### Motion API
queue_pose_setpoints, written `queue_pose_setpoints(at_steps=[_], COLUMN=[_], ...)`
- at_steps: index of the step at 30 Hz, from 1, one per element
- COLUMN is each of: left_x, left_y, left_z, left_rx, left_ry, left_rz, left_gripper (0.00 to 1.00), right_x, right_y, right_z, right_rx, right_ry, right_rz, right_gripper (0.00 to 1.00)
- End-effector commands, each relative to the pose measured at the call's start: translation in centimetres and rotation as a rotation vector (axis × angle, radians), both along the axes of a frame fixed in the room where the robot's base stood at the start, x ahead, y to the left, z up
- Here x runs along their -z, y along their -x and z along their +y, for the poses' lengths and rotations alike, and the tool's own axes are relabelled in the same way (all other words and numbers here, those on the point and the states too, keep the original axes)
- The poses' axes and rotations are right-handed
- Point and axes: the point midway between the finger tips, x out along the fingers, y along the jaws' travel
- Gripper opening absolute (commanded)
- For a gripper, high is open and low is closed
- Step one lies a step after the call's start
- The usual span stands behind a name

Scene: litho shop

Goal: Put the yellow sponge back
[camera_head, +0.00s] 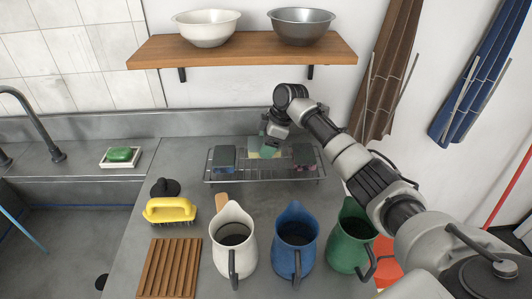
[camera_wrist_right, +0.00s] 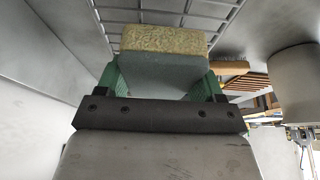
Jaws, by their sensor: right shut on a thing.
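The yellow sponge (camera_wrist_right: 163,40) is between the green fingers of my right gripper (camera_wrist_right: 160,80) in the right wrist view, with a blue-grey layer on the side nearer the gripper. In the head view, my right gripper (camera_head: 266,149) is over the middle of the wire rack (camera_head: 250,179), and a bit of the yellow sponge (camera_head: 254,154) shows beside its fingers. Whether the sponge touches the rack cannot be told. My left gripper is not in view.
On the rack, a blue sponge (camera_head: 224,159) stands left and a pink one (camera_head: 304,158) right of the gripper. White (camera_head: 233,240), blue (camera_head: 295,240) and green (camera_head: 350,235) jugs stand in front. A yellow brush (camera_head: 170,209) lies left. A shelf (camera_head: 240,50) hangs above.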

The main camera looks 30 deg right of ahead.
Motion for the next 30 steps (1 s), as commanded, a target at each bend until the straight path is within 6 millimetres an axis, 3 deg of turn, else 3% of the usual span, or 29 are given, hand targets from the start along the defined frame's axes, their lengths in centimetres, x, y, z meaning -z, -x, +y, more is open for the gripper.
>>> queue_pose_setpoints(at_steps=[11, 23, 24, 28, 30], left_x=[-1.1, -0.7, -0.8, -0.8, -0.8], left_y=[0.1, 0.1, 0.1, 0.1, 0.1], left_z=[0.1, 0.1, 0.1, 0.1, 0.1], left_rx=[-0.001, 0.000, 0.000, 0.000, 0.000], left_ry=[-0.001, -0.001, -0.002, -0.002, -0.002], left_rz=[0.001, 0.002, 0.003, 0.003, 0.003], left_gripper=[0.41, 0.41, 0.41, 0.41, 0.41], right_x=[3.9, 4.6, 4.5, 4.5, 4.5], right_y=[-0.1, -0.1, -0.1, -0.1, -0.1], right_z=[0.0, 0.0, 0.0, 0.0, 0.0], right_rx=[0.001, 0.000, 0.000, 0.000, 0.000], right_ry=[0.002, 0.001, 0.001, 0.002, 0.002], right_rz=[0.001, 0.000, 0.000, 0.001, 0.001], right_gripper=[0.39, 0.39, 0.74, 0.93, 0.93])
